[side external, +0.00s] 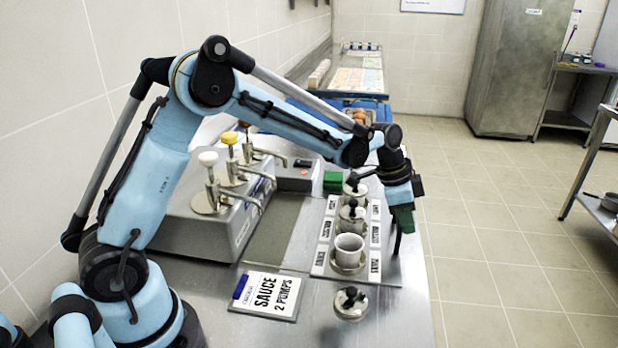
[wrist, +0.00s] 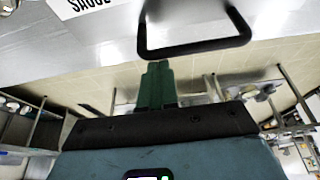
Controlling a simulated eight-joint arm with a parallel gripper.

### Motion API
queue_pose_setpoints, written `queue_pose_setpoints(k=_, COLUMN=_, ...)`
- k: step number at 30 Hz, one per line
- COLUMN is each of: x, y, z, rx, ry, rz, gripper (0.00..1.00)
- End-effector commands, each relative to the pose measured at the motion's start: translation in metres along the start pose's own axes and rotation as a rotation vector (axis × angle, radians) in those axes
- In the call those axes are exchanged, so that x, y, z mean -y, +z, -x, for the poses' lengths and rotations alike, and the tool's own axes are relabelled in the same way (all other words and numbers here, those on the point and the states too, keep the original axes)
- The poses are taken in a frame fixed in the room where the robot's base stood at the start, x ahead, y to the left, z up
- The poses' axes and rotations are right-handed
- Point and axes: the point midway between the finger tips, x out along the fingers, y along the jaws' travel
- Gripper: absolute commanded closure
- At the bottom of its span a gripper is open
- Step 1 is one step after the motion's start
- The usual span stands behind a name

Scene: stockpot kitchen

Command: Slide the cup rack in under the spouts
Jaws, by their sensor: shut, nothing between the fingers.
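The cup rack (side external: 330,272) is a pale tray with labelled strips along both sides, on the steel counter right of the pump dispenser. It holds one open white cup (side external: 349,250) at the near end and black-knobbed lidded pots (side external: 352,212) behind it. The dispenser (side external: 205,228) has three pumps with spouts (side external: 252,200) pointing toward the rack; a dark strip of counter lies between. My gripper (side external: 404,222), with green fingers, points down at the rack's right side. In the wrist view its fingers (wrist: 156,86) are together and empty, close to a black loop handle (wrist: 195,49); contact is unclear.
A "SAUCE 2 PUMPS" card (side external: 266,294) lies on the counter in front. A loose black-knobbed lid (side external: 350,302) sits near the front edge. A green block (side external: 333,181) stands behind the rack. The counter's right edge drops to open floor (side external: 500,260).

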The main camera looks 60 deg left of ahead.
Motion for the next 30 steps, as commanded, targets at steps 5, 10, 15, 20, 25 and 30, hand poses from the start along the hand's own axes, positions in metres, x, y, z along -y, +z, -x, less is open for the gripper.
queue_pose_setpoints(k=5, x=0.0, y=0.001, z=0.0, rx=0.0, ry=0.0, rz=0.0, gripper=1.0)
queue_pose_setpoints(k=10, x=0.0, y=0.001, z=0.001, rx=0.0, ry=0.0, rz=0.0, gripper=1.0)
queue_pose_setpoints(k=15, x=0.0, y=0.009, z=0.004, rx=0.001, ry=0.0, rz=0.001, gripper=1.0)
queue_pose_setpoints(k=20, x=0.0, y=0.033, z=0.012, rx=0.002, ry=0.0, rz=0.002, gripper=1.0)
queue_pose_setpoints(k=25, x=0.0, y=0.069, z=0.026, rx=0.001, ry=-0.001, rz=0.004, gripper=1.0)
queue_pose_setpoints(k=30, x=0.0, y=0.107, z=0.04, rx=0.001, ry=-0.001, rz=0.005, gripper=1.0)
